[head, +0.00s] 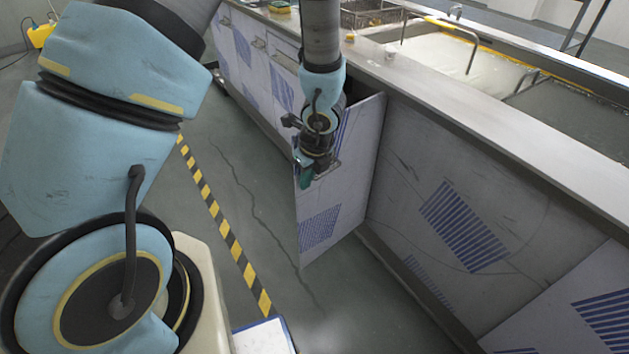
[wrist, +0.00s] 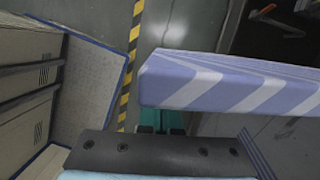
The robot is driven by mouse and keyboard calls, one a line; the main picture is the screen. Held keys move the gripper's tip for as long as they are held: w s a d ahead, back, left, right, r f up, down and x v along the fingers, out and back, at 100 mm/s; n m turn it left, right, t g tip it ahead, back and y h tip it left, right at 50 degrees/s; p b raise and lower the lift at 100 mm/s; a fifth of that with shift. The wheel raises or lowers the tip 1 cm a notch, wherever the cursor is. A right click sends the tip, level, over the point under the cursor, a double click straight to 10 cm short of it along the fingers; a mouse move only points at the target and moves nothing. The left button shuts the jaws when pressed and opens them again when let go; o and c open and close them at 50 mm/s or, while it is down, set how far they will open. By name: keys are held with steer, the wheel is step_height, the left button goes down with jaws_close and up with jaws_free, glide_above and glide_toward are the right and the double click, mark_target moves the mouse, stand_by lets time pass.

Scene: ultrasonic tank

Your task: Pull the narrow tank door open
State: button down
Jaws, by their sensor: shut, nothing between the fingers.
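The narrow tank door (head: 338,195) stands swung out from the tank's front in the head view, at a wide angle, with a dark gap behind it. A metal handle (head: 331,167) shows on its panel, partly hidden by my gripper. My gripper (head: 306,176) has teal fingertips and is beside the door's upper part, near the handle. In the wrist view the gripper's teal fingers (wrist: 161,121) are shut and empty, partly hidden behind the pale, blue-striped door panel (wrist: 225,85). I cannot tell whether they touch the door.
The metal tank counter (head: 440,110) runs along the right, with closed panels (head: 460,215) below it. More doors with handles (head: 258,43) are farther left. Yellow-black floor tape (head: 222,225) crosses the clear floor left of the door.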

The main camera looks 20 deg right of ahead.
steer(key=shift+w+a, duration=0.1)
steer(key=shift+w, duration=0.3)
